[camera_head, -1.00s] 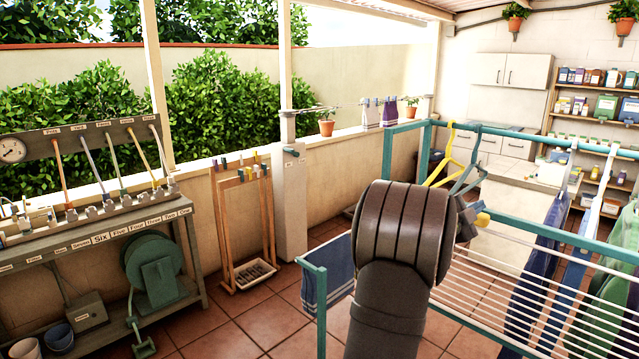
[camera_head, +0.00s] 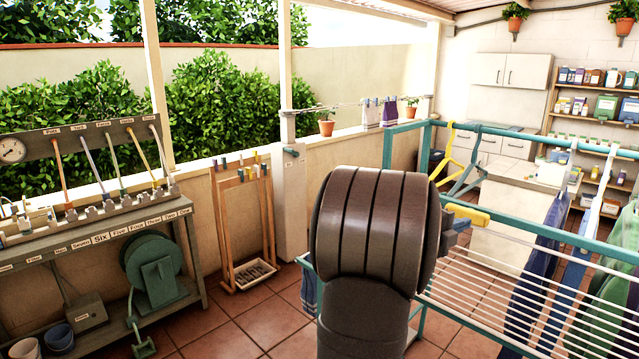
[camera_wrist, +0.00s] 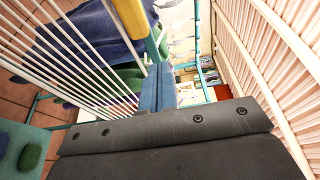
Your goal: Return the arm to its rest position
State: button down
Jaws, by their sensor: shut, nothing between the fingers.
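My arm rises in the middle of the head view, with a large dark ribbed joint (camera_head: 375,225) at its top. My gripper (camera_head: 474,213) shows at the right of this joint, with a yellow part and a blue-grey part. It is over or beside the near end of the drying rack (camera_head: 520,262); the exact gap cannot be told. In the wrist view my gripper (camera_wrist: 155,62) shows yellow and blue parts above the dark wrist body, with rack rods to the left. The gripper is shut and I see nothing held in it.
Yellow and teal hangers (camera_head: 453,155) hang on the rack near my gripper. Dark clothes (camera_head: 538,270) hang at the right. A workbench (camera_head: 110,245) with levers and a green reel stands left. A wooden stand (camera_head: 243,225) is behind. Tiled floor (camera_head: 235,325) is open between.

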jog(key=n, duration=0.2)
jog(key=a+n+t, duration=0.1)
jog(key=n, duration=0.1)
jog(key=s+a+n, duration=0.1)
jog(key=n, duration=0.2)
jog(key=shift+a+f+t+y, duration=0.15)
jog(key=shift+f+t+y, duration=0.15)
jog(key=shift+t+y, duration=0.1)
